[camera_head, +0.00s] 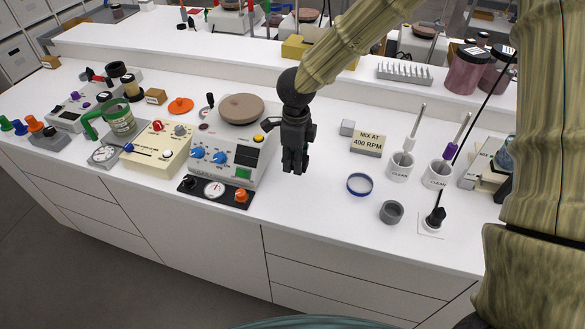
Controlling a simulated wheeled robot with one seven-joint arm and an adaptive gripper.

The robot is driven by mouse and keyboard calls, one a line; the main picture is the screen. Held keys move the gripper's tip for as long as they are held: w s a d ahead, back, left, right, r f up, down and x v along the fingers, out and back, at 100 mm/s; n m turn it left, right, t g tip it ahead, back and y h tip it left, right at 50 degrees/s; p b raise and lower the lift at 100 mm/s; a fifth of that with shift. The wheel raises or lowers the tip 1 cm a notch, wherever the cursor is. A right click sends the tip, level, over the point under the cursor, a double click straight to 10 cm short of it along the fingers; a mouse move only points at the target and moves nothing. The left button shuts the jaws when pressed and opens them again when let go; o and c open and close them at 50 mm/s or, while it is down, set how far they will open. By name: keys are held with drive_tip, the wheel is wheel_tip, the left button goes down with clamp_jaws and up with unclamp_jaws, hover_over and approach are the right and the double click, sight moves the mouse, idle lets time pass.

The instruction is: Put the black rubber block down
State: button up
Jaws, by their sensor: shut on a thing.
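My gripper (295,164) is black and points down over the white bench, just right of the mixer with the blue knobs. It is shut on a dark thing between its fingers, which I take to be the black rubber block. The block's outline blends with the dark fingers, so its edges are hard to make out. I cannot tell whether it touches the bench top (310,205) or hangs above it.
The mixer (222,157) is close on the left, with a dark knob panel (215,191) before it. To the right are a sign (368,142), a blue ring (360,184), a grey ring (391,212) and two white cups (400,167). Bench in front of my gripper is clear.

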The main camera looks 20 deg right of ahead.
sight(294, 181)
drive_tip(key=shift+s+f, duration=0.4)
drive_tip(key=shift+s, duration=0.45)
drive_tip(key=f, duration=0.1)
drive_tip(key=w+f, duration=0.1)
drive_tip(key=f, duration=0.1)
drive_tip(key=w+f+p, duration=0.1)
drive_tip(key=f, duration=0.1)
drive_tip(key=shift+w, duration=0.15)
drive_tip(key=shift+f, duration=0.15)
drive_tip(key=shift+s+r, duration=0.2)
drive_tip(key=shift+s, duration=0.35)
drive_tip(key=shift+w+f, duration=0.25)
drive_tip(key=o, duration=0.9)
drive_tip(key=shift+o, duration=0.9)
drive_tip(key=shift+s+r, duration=0.1)
